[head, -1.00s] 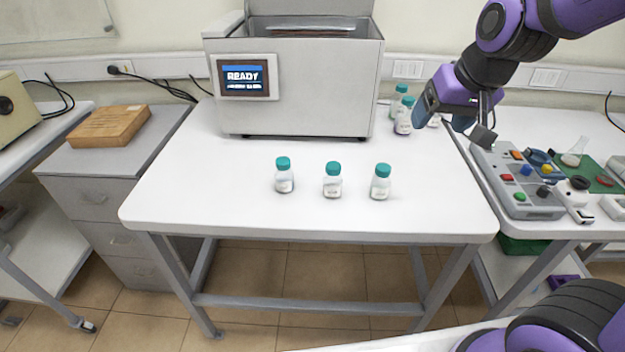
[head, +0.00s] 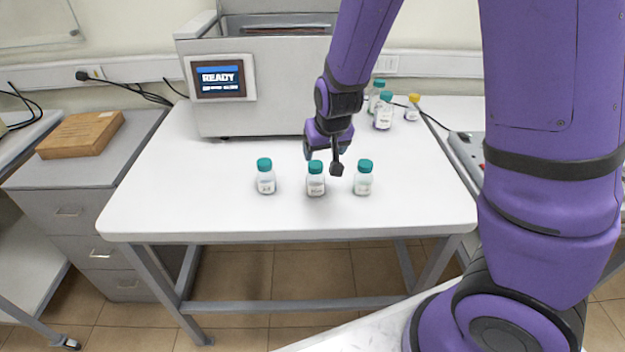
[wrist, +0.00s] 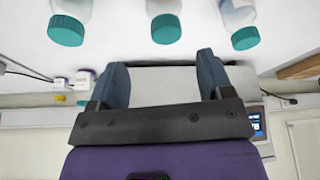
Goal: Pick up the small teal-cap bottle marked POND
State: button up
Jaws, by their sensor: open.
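Three small clear bottles with teal caps stand upright in a row on the white table: a left bottle (head: 266,178), a middle bottle (head: 316,181) and a right bottle (head: 363,179). Their labels are too small to read, so I cannot tell which is marked POND. My gripper (head: 323,160) is open and empty, just behind and above the middle bottle. In the wrist view the gripper (wrist: 162,70) has its fingers apart, with the three teal caps beyond them at the top; the middle cap (wrist: 166,29) lies roughly in line with the gap.
A grey machine (head: 262,80) with a READY screen (head: 221,77) stands at the back. Teal-capped bottles (head: 384,118) and a yellow-capped bottle (head: 412,108) stand at the back right. The front of the table is clear. A wooden box (head: 81,134) lies on the left cabinet.

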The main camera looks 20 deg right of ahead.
aim_at(316, 164)
jog(key=shift+x, duration=2)
jog(key=shift+w+a+x, duration=0.15)
jog(key=shift+x, duration=0.75)
jog(key=shift+w+a+x, duration=0.15)
jog(key=shift+x, duration=0.8)
jog(key=shift+w+f, duration=0.35)
jog(key=shift+f, duration=0.25)
jog(key=shift+c, duration=0.4)
jog(key=c, duration=1.1)
